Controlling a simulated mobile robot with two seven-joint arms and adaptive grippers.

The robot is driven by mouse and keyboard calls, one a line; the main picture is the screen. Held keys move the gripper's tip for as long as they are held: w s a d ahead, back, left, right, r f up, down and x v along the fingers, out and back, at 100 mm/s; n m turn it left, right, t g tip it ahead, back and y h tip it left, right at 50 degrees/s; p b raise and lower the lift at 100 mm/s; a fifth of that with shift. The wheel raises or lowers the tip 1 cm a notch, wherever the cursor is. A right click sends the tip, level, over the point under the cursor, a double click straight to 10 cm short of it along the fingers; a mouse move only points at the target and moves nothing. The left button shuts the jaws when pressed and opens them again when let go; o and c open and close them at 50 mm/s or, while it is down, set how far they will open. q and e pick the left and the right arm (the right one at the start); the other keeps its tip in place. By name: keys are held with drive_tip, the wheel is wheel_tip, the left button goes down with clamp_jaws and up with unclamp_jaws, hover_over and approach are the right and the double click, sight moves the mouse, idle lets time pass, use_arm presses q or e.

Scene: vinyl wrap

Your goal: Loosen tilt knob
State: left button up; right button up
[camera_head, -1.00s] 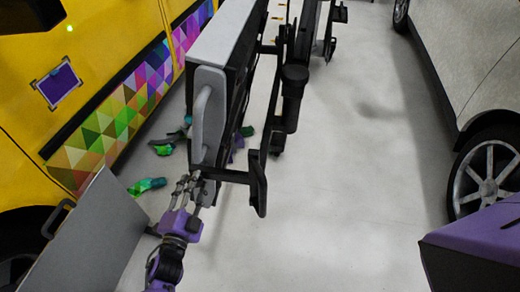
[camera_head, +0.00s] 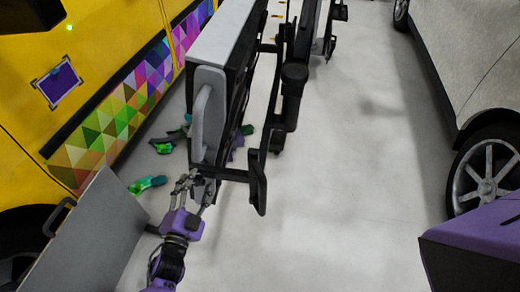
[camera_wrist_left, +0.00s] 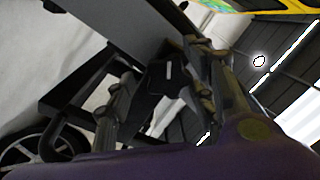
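The machine has a long grey-and-black body (camera_head: 222,50) with a grey handle (camera_head: 201,120) on its near end. My left gripper (camera_head: 196,184) is just below that end, beside the black bracket (camera_head: 232,175). In the left wrist view, a dark knob-like part (camera_wrist_left: 165,82) with a small white mark shows between the two spread fingers of my left gripper (camera_wrist_left: 166,85). I take it for the tilt knob, and I cannot tell if the fingers touch it. In the head view the knob is not clearly visible. My right gripper is out of view.
A yellow vehicle (camera_head: 100,65) with a coloured triangle wrap stands at the left. A grey panel (camera_head: 92,240) leans near my left arm. Green scraps (camera_head: 147,184) lie on the floor. A silver car (camera_head: 470,60) is at right, with clear floor (camera_head: 345,190) between.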

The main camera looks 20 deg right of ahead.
use_arm(q)
drive_tip(key=shift+r, duration=0.1)
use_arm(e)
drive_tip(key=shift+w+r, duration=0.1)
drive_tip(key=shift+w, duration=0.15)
use_arm(q)
drive_tip(key=shift+a, duration=0.1)
drive_tip(key=shift+s+a, duration=0.15)
drive_tip(key=v, duration=1.1)
drive_tip(key=shift+s, duration=0.25)
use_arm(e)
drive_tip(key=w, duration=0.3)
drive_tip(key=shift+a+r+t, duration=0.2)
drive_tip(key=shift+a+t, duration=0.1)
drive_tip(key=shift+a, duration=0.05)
use_arm(q)
drive_tip(key=shift+a, duration=0.1)
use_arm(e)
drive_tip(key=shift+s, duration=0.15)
